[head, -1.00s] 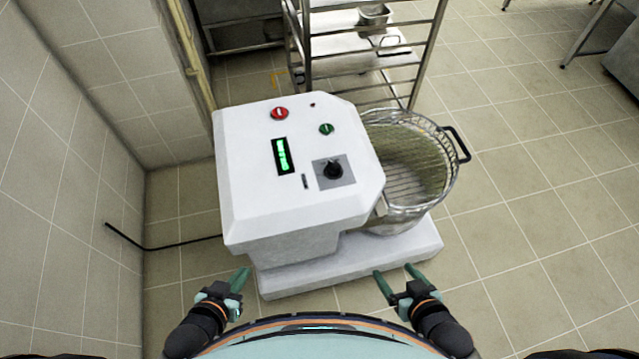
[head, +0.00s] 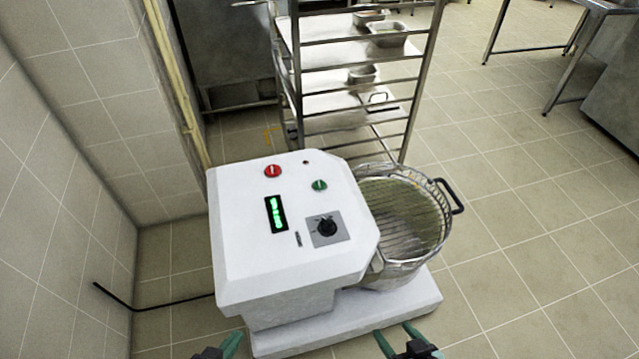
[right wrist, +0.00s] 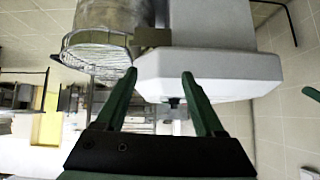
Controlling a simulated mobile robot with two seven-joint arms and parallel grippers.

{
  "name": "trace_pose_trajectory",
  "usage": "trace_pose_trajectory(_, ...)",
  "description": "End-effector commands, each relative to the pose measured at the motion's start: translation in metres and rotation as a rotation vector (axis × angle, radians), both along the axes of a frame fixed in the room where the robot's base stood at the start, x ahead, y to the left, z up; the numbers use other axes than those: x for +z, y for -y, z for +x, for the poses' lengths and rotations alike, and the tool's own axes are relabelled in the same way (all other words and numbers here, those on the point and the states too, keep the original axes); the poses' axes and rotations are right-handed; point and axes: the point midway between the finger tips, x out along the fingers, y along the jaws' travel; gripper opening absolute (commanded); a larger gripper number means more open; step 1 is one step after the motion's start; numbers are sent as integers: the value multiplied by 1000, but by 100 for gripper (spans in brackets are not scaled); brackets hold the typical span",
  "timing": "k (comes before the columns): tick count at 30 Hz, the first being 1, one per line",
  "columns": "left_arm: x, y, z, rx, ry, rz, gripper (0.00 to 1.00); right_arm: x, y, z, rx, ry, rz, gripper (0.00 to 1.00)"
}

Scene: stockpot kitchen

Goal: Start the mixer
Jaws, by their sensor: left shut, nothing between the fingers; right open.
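The white mixer (head: 250,265) stands on the floor in the head view. Its sloped top carries a red button (head: 273,171), a green button (head: 319,185), a lit green display (head: 276,214) and a black knob (head: 327,227). The metal bowl (head: 402,240) with its wire guard is on its right side. My left gripper (head: 234,342) is shut and empty at the bottom edge, in front of the mixer. My right gripper (head: 396,338) is open and empty near the mixer's base. In the right wrist view its open fingers (right wrist: 158,88) point toward the mixer, which appears upside down.
A wheeled metal rack (head: 355,85) with trays and pans stands behind the mixer. A tiled wall (head: 50,190) is at the left, with a black cable (head: 150,303) on the floor beside it. The floor to the right (head: 540,220) is clear.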

Motion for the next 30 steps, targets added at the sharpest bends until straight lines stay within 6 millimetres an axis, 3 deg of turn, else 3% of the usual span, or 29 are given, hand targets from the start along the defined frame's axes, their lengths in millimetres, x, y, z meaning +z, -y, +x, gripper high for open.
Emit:
trace_pose_trajectory(2, 0, 0, 0, 0, 0, 0, 0, 0, 0, 0, 0, 0, 0, 60)
trace_pose_trajectory(18, 0, 0, 0, 0, 0, 0, 0, 0, 0, 0, 0, 0, 0, 0)
trace_pose_trajectory(30, 0, 0, 0, -1, 0, 1, 0, 0, 0, 0, 0, 0, 0, 0)
